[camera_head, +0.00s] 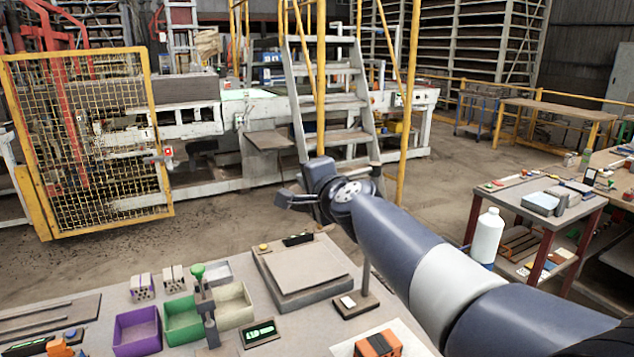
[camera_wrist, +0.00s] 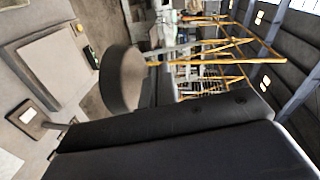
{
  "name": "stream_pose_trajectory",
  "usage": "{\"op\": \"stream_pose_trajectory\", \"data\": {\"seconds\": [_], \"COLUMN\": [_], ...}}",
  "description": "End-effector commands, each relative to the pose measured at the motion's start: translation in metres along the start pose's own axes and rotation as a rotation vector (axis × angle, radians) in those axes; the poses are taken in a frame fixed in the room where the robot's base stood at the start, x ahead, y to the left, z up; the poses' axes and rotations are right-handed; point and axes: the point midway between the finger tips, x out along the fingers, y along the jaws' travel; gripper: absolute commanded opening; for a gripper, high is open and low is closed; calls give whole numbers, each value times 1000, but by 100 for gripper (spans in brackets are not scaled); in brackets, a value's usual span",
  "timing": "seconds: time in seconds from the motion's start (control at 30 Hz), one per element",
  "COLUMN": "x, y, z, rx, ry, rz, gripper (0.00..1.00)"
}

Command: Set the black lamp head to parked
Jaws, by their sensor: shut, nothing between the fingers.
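The lamp's small base (camera_head: 355,303) stands on the bench in the head view, with a thin post rising behind my arm. The same base shows at the left of the wrist view (camera_wrist: 27,117). A dark, round-faced piece (camera_wrist: 123,80) in the wrist view looks like the black lamp head; its angle is hard to judge. My gripper (camera_head: 298,199) is raised above the back of the bench, shut and empty. Large dark surfaces, probably my gripper, fill the lower wrist view and hide much of the lamp. I cannot tell whether gripper and lamp head touch.
A grey flat-topped box (camera_head: 303,270) lies beside the lamp base. Purple (camera_head: 137,333), green (camera_head: 183,322) and cream (camera_head: 234,305) bins stand to the left. An orange block (camera_head: 378,343) is near the front.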

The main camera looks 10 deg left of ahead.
Motion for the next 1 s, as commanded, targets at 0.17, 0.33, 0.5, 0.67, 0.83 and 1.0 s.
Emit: {"op": "stream_pose_trajectory", "data": {"seconds": [0.17,0.33,0.5,0.67,0.83,1.0], "x": [15,23,26,26,26,24], "y": [-4,-5,-6,-5,-5,-6], "z": [4,5,5,5,5,3], "rx": [0,0,0,0,0,0], "ry": [-2,-1,-1,-1,-1,0], "rz": [0,0,0,0,0,-1], "gripper": [0,0,0,0,0,0]}}
